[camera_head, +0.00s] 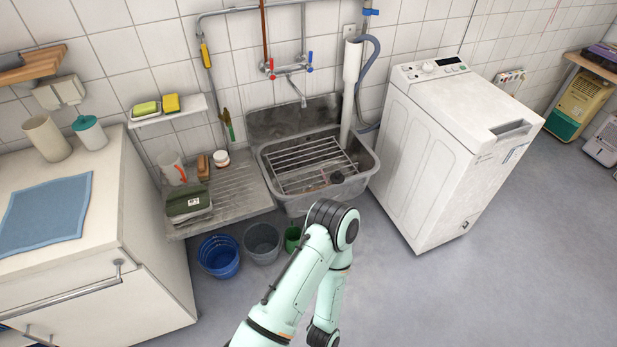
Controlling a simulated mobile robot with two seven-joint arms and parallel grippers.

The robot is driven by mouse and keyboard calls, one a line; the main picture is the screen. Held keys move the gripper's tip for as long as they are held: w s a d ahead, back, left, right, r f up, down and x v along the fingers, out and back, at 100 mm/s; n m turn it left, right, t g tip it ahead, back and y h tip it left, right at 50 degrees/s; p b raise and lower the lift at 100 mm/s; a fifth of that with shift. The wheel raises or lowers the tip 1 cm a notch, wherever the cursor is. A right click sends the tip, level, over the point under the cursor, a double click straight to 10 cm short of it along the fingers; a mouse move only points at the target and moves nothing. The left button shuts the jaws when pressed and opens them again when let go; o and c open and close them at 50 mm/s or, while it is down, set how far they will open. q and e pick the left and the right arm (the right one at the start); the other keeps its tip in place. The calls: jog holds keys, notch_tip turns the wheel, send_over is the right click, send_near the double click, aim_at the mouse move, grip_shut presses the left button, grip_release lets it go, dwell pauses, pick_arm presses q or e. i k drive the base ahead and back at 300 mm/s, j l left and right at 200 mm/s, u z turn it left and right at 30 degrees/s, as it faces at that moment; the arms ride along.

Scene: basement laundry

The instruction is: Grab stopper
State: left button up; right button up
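No stopper can be made out for certain. A small dark round thing (337,177) lies at the right front of the grey sink (300,206), by the wire rack (305,160). It may be the stopper, but it is too small to tell. A mint-green arm of mine rises from the bottom edge, bends in front of the sink and runs back down out of the picture. Neither of my grippers is in view.
A white washing machine (440,140) stands right of the sink. Left are a drainboard (240,190) with a green box (188,203) and a white cabinet (90,265). Blue (219,258), grey (262,243) and green (292,238) buckets stand below.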

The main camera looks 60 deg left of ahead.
aim_at(337, 179)
jog(key=u, duration=1.7)
jog(key=i+u, duration=0.1)
jog(key=u, duration=0.3)
jog(key=l+u, duration=0.1)
jog(key=u, duration=0.25)
jog(key=i+l+u, duration=0.15)
jog(key=u, duration=0.25)
jog(key=i+l+u, duration=0.2)
jog(key=l+u, duration=0.25)
jog(key=l, duration=0.15)
jog(key=i+l+u, duration=0.2)
jog(key=k+l, duration=0.1)
